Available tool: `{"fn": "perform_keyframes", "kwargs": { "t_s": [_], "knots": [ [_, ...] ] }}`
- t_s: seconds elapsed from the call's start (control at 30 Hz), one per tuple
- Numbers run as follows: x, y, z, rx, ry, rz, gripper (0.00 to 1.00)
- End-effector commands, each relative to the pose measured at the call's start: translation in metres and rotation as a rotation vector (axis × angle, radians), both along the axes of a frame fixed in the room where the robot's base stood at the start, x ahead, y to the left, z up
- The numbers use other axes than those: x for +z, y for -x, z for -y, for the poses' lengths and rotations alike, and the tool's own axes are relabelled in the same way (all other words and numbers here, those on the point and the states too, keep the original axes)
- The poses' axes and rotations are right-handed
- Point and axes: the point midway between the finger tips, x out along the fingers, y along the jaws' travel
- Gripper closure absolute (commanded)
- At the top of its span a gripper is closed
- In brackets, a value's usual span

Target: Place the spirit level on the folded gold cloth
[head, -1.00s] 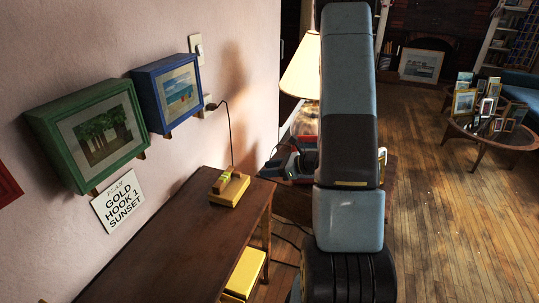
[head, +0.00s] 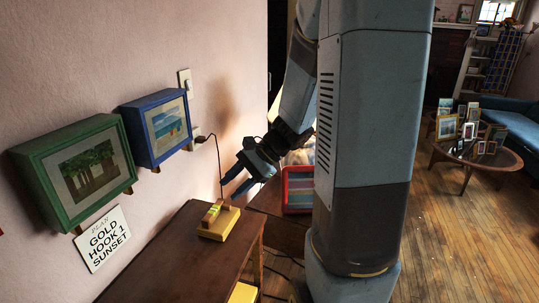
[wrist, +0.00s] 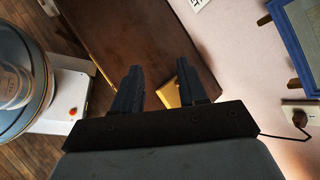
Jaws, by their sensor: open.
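In the wrist view, part of a yellow block, probably the cloth (wrist: 170,95), shows between and below the open fingers of my gripper (wrist: 158,76). The level cannot be made out there.
The dark tabletop (head: 165,262) is otherwise clear. Green (head: 75,175) and blue (head: 158,128) framed boxes hang above it, with a sign (head: 104,240) reading "PLAN GOLD HOOK 1 SUNSET". A cord (head: 219,165) hangs from the wall socket. Another yellow thing (head: 243,293) sits below the tabletop.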

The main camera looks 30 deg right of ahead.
Motion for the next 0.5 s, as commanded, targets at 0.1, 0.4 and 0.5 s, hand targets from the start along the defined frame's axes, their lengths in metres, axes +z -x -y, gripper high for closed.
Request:
{"fn": "perform_keyframes", "kwargs": {
  "t_s": [0.1,0.4,0.5],
  "knots": [
    [0.016,0.017,-0.006,0.097,0.084,0.062,0.58],
    [0.047,0.055,-0.009,0.322,0.314,0.217,0.58],
    [0.057,0.067,-0.008,0.392,0.392,0.272,0.58]
  ]
}}
